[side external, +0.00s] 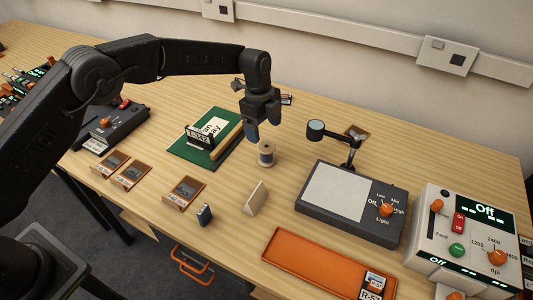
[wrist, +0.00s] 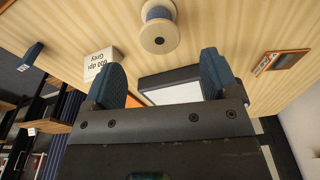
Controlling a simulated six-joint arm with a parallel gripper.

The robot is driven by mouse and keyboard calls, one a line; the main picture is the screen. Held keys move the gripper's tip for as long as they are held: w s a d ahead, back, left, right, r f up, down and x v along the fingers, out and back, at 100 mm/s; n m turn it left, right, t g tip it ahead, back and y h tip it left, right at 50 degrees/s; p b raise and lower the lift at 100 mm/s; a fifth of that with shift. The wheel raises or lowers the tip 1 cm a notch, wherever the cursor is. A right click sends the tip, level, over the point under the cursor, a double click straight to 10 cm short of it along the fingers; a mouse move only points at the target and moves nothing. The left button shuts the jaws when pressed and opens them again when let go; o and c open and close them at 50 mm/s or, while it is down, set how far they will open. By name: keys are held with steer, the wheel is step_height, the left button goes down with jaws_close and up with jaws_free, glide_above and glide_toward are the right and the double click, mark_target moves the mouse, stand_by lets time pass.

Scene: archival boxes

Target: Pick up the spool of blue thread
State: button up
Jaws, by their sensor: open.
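The spool of blue thread (side external: 266,155) stands upright on the wooden table, with pale wooden flanges and a blue-grey winding. It also shows in the wrist view (wrist: 159,28), at the top, beyond the fingertips. My gripper (side external: 263,128) is above the table, just over and slightly left of the spool in the side view. Its two blue fingertips are apart with nothing between them, as the wrist view (wrist: 162,78) also shows. The gripper and the spool appear apart.
A pale wedge block (side external: 256,198) and a small dark blue block (side external: 205,214) stand in front of the spool. A green mat (side external: 183,150) lies left, a light box with a magnifier (side external: 345,205) right. An orange tray (side external: 310,262) is at the front.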

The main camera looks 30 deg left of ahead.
mark_target(266, 148)
steer(key=f, duration=0.6)
steer(key=d+f, duration=0.1)
steer(key=f, duration=0.3)
steer(key=shift+s+d, duration=0.1)
steer(key=shift+s, duration=0.05)
steer(key=shift+c, duration=0.3)
steer(key=c, duration=0.9)
